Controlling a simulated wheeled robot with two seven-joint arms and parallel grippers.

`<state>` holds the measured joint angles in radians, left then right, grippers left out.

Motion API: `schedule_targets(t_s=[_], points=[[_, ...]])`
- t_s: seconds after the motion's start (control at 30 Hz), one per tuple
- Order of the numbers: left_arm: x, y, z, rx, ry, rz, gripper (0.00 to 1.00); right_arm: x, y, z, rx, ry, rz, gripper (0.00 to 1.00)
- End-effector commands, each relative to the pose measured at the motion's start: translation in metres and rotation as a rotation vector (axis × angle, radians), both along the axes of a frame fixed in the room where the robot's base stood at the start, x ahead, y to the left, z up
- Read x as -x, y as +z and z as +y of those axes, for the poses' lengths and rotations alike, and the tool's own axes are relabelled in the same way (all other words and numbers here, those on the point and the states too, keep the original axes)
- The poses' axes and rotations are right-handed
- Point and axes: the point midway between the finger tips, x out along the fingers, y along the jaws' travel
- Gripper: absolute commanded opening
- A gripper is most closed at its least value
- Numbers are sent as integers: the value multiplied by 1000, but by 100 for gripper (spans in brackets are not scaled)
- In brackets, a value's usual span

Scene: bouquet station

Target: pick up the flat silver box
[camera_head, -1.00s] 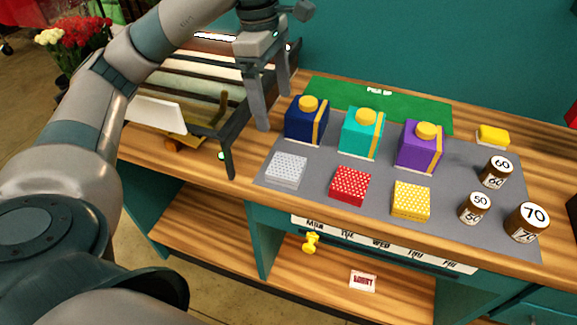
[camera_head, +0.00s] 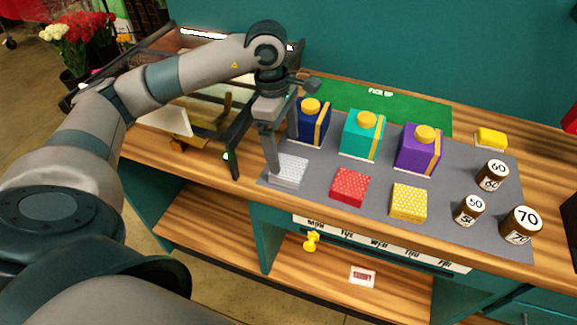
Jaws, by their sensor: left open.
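The flat silver box (camera_head: 291,171) has a dotted top and lies at the left front of the grey mat (camera_head: 322,207). My left gripper (camera_head: 275,160) points down right at the box's left side, with its fingers partly in front of it. The gripper is open; I cannot tell whether a finger touches the box. My right gripper is not in view.
A navy box (camera_head: 308,126), a teal box (camera_head: 361,137) and a purple box (camera_head: 418,152) stand behind. Flat red (camera_head: 350,187) and yellow (camera_head: 408,202) boxes lie to the right. A dark-framed rack (camera_head: 236,143) stands left. Several numbered brown jars (camera_head: 521,224) stand at the right.

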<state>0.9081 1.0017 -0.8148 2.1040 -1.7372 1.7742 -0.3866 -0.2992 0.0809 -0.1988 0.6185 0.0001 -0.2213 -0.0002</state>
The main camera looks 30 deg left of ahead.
Motion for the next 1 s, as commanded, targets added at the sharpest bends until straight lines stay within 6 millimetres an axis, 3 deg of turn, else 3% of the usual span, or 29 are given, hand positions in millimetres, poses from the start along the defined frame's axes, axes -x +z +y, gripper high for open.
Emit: schedule_targets(t_s=[0.17, 0.63, 1.0], points=[[0, -11, -2, 0, 0, 0, 85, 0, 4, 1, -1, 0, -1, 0], [0, -16, -3, 0, 1, 2, 85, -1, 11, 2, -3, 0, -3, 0], [-2, -55, -8, 1, 1, 3, 85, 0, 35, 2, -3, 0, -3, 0]])
